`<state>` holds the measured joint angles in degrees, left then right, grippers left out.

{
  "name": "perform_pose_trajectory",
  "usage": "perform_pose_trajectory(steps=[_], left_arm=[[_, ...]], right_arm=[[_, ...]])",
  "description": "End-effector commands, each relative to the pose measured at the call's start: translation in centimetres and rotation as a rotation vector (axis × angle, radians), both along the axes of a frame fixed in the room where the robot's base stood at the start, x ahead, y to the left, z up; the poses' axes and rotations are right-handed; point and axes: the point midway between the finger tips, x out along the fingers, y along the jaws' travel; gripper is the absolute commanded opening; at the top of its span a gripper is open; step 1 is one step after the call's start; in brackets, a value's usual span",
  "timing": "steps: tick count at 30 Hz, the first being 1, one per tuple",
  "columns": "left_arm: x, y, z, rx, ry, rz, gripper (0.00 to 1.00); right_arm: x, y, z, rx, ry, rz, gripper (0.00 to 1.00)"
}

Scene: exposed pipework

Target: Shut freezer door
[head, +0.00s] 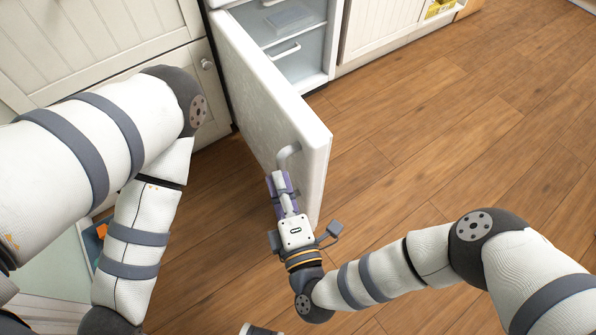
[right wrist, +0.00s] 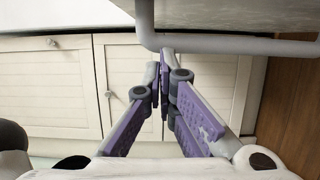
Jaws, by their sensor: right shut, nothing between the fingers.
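The white freezer door (head: 262,95) stands wide open, swung out from the freezer (head: 300,45), whose lit shelves and drawers show. Its grey bar handle (head: 287,154) is on the door's left face near the free edge; the handle (right wrist: 230,46) also crosses the top of the right wrist view. My right gripper (head: 278,180) is shut and empty beside that face, just below the handle. In the right wrist view its purple fingers (right wrist: 165,58) meet at the tips close to the handle's bend; contact is unclear. My left gripper is out of view.
White cabinets (head: 105,45) with a round knob (head: 207,64) stand left of the freezer, and another white cabinet (head: 385,25) stands right of it. The wooden floor (head: 430,130) right of the door is clear. My left arm fills the left side.

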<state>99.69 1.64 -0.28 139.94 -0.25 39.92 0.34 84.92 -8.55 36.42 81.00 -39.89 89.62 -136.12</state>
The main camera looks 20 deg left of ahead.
Motion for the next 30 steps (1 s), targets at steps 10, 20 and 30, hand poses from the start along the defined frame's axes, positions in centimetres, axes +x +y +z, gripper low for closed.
perform_pose_trajectory(steps=[10, 20, 30], left_arm=[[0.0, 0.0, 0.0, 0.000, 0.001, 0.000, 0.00], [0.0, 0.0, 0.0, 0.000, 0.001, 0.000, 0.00], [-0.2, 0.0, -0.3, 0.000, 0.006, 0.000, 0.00]], right_arm=[[3.4, -2.2, 0.0, 0.000, 0.002, 0.000, 0.00], [3.5, -2.4, 0.0, 0.000, 0.002, 0.001, 0.00], [5.8, -5.7, 0.0, -0.007, -0.003, 0.054, 0.00]])
